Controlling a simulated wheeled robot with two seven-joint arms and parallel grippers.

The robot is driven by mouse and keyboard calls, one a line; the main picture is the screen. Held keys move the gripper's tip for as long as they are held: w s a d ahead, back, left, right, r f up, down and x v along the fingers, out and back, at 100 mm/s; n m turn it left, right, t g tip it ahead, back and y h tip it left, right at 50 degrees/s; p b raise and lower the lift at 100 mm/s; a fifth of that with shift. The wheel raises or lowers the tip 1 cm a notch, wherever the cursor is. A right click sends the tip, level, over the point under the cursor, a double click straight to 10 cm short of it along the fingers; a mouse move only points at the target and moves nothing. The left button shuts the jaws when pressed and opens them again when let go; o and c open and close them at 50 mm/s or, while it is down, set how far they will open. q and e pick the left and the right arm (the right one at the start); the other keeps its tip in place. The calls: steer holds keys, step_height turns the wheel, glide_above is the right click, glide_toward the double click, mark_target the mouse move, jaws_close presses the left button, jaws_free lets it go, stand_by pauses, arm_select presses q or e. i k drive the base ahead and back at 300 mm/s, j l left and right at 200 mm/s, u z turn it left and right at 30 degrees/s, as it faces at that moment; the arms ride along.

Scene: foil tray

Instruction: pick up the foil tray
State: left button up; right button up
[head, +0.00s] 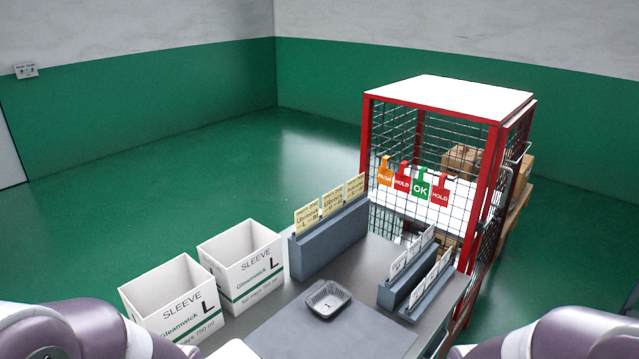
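My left arm shows at the lower left and my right arm at the lower right. Neither gripper shows in the head view. Nothing touches the tray.
Two white SLEEVE boxes (170,299) stand left of the tray. A grey card holder (329,242) stands behind it, and smaller card racks (412,280) stand to its right. A red mesh cage (482,200) rises behind the table.

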mark_target(327, 298)
steer(key=u, duration=2.05)
steer(key=z, duration=2.1)
steer(key=u, duration=0.8)
steer(key=i+l+u, duration=0.1)
steer(key=l+u, duration=0.5)
steer(key=u, duration=0.25)
steer(key=l+u, duration=0.65)
steer(key=u, duration=0.2)
steer(key=k+l, duration=0.15)
steer(key=l, duration=0.25)
steer(key=k+l+u, duration=0.15)
steer(key=l, duration=0.25)
steer(key=k+l, duration=0.1)
steer(key=l, duration=0.3)
steer(key=k+l+u, duration=0.1)
steer(key=l, duration=0.3)
steer(key=k, duration=0.05)
